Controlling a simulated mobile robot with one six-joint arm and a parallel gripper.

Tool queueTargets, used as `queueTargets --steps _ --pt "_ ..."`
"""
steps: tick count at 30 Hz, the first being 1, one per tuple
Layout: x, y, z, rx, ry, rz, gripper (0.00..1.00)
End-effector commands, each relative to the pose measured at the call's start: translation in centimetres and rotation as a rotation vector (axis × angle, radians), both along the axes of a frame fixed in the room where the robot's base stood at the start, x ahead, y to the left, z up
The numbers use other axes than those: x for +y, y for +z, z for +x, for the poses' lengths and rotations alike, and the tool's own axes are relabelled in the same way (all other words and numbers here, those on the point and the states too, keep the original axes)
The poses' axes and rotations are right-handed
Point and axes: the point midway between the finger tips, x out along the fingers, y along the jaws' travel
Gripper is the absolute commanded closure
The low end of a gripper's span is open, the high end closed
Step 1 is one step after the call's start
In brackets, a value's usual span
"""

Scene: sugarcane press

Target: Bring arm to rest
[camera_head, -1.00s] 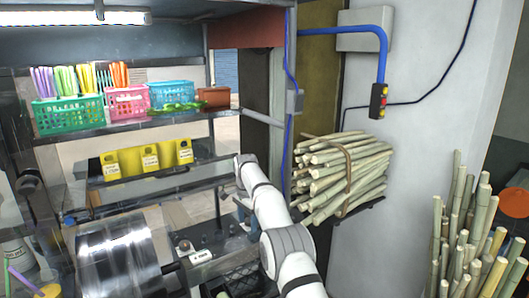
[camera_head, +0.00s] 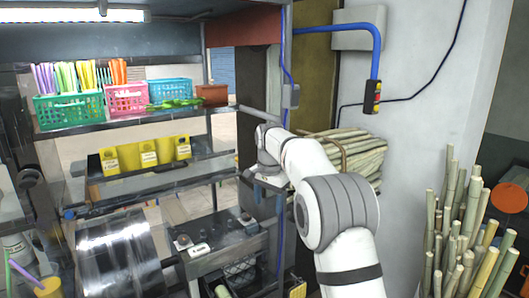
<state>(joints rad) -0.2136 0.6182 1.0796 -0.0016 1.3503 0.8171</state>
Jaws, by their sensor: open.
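My white arm (camera_head: 340,215) rises from the bottom of the head view, right of centre, and bends to the left. Its far end is in front of the open side of the stall. My gripper (camera_head: 262,187) shows as a small dark shape below the wrist, partly hidden by the arm. It is open, and I see nothing held in it. The wrist is left of the sugarcane bundle (camera_head: 362,152), and the arm hides much of that bundle.
A shelf holds a green basket (camera_head: 68,112), a pink basket (camera_head: 126,99) and a blue basket (camera_head: 170,91). Yellow boxes (camera_head: 148,152) stand lower. A shiny metal drum (camera_head: 115,260) is at lower left. Upright canes (camera_head: 460,235) stand at right.

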Motion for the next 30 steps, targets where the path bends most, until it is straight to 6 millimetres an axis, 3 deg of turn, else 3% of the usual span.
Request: queueTargets --steps 6,14,20,24,30 --pt "-4.2 3.2 -7.2 -0.051 0.124 -0.012 0.41" --pt "-8.4 3.9 -17.3 -0.107 0.276 -0.038 0.41" --pt "-10.9 2.1 -25.7 -0.148 0.391 -0.069 0.41" --pt "-12.2 -0.4 -31.6 -0.175 0.469 -0.094 0.41" --pt "-13.3 -4.1 -37.8 -0.202 0.558 -0.125 0.41"
